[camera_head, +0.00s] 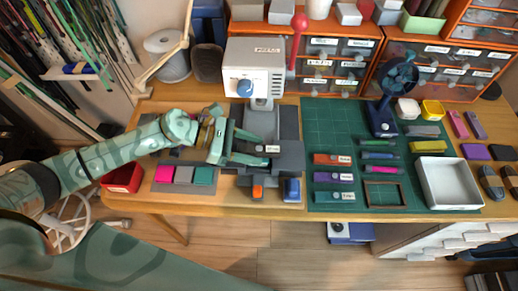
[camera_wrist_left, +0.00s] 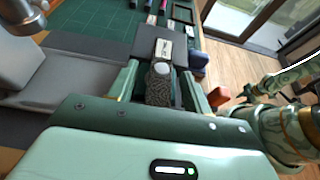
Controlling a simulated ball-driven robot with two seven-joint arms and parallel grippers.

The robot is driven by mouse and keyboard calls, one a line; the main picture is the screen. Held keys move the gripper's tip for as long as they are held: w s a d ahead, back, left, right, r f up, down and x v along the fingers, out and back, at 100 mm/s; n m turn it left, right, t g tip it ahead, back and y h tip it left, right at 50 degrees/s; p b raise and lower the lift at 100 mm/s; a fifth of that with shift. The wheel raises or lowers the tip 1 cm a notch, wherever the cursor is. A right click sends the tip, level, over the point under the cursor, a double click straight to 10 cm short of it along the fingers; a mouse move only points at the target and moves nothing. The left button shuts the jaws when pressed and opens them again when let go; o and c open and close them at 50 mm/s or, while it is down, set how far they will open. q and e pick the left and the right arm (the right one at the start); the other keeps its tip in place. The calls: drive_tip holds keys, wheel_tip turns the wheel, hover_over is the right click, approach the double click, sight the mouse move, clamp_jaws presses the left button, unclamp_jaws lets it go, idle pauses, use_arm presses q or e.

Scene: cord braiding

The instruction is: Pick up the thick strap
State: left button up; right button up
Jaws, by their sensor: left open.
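A thick grey woven strap (camera_wrist_left: 158,90) with a pale end lies between the fingers of my left gripper (camera_wrist_left: 160,88) in the left wrist view. A small label card (camera_wrist_left: 163,48) sits just beyond its end on a dark grey block. In the head view my left gripper (camera_head: 255,148) reaches in from the left over the grey stand in front of the white machine. Its two fingers are apart, one on each side of the strap, which is mostly hidden there. I cannot tell whether a finger touches it. My right gripper does not show.
The white machine (camera_head: 255,70) with a blue knob stands close behind the gripper. A red bin (camera_head: 122,177) and sample tray (camera_head: 185,187) are at left.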

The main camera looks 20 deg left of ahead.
use_arm(q)
drive_tip(key=c, duration=1.1)
drive_tip(key=shift+o, duration=0.2)
drive_tip(key=shift+r, duration=0.1)
